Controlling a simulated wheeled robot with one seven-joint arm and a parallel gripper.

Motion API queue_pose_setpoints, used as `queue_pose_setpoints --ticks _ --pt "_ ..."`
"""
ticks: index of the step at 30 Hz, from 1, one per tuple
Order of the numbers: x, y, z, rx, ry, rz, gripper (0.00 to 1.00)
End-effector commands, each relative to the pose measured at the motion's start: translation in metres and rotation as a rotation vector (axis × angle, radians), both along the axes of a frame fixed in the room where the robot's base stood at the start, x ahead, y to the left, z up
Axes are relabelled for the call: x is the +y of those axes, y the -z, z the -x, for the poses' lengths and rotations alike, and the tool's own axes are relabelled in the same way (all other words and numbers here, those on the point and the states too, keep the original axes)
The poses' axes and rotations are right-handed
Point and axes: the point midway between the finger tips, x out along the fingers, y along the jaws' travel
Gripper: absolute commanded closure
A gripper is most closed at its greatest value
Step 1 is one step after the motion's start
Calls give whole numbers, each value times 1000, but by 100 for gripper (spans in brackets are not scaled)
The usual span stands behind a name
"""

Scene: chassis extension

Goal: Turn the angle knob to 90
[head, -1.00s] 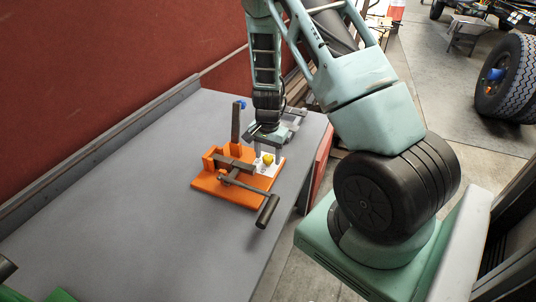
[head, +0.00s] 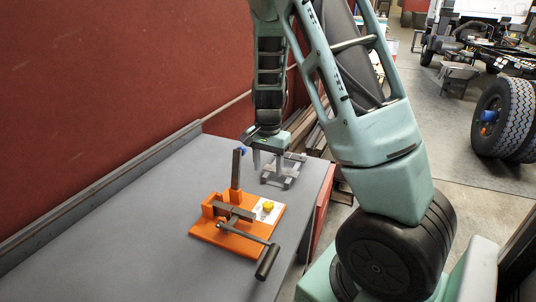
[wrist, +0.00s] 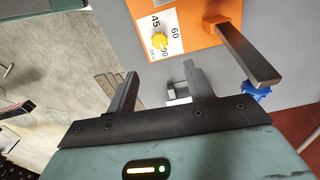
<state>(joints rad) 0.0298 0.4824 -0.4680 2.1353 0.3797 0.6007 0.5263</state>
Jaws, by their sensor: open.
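The yellow angle knob (head: 268,206) sits on a white dial plate on the orange fixture (head: 207,234). In the wrist view the knob (wrist: 160,41) stands among the printed numbers 45, 60 and 90, with the 90 close beside it. I cannot tell exactly which mark it points at. My gripper (head: 269,161) is open and empty, above and beyond the knob in the head view. In the wrist view my gripper's fingers (wrist: 161,73) are apart, and the knob shows beyond them, untouched.
An upright dark lever (head: 236,168) with a blue knob (head: 242,150) stands on the fixture. A crank with a black handle (head: 267,262) sticks out at the front. A grey metal piece (head: 284,170) lies behind. The grey table (head: 120,240) is clear at left.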

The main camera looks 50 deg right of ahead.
Motion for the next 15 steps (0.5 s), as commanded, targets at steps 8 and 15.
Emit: queue_pose_setpoints --ticks 8,15 --pt "0 -34 0 -1 -1 1 48" --pt "0 -37 0 1 0 0 48"
